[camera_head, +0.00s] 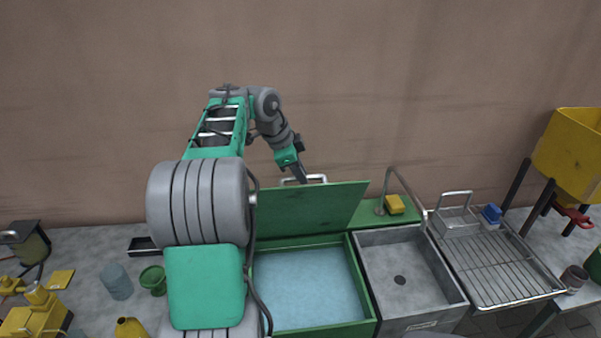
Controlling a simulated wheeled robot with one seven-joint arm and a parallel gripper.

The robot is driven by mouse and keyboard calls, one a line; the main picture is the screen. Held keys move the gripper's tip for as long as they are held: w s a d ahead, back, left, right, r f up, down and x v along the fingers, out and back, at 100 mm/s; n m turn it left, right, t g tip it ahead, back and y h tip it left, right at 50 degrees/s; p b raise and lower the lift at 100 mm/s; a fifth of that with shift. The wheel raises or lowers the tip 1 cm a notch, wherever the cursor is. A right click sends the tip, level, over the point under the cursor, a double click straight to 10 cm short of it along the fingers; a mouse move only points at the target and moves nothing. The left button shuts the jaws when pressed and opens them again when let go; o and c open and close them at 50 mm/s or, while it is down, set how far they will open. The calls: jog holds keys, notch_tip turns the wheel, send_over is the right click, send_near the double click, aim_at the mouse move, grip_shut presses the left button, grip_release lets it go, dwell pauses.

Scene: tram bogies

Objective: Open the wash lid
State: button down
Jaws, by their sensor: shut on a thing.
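The wash lid (310,210) is a green panel that stands raised at the back of the green wash tub (366,311). Pale blue liquid shows in the open tub below it. A light metal handle (316,179) sits along the lid's top edge. My arm comes down from the upper left and hides the left side of the lid and tub.
A grey sink (408,292) with a curved tap adjoins the tub on the right. A yellow sponge (394,204) lies on the green ledge behind it. A wire drying rack (492,265) and a yellow hopper (570,155) stand farther right. A green bucket (153,280) stands left.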

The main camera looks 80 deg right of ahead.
jog(key=shift+s+d+r, duration=0.1)
jog(key=shift+r, duration=0.1)
jog(key=w+d+r+p, duration=0.1)
jog(key=w+d+p, duration=0.1)
jog(key=d+p, duration=0.3)
jog(key=shift+d+p, duration=0.3)
jog(key=shift+d, duration=0.2)
jog(key=c, duration=1.6)
grip_release()
jog(key=shift+c, duration=0.2)
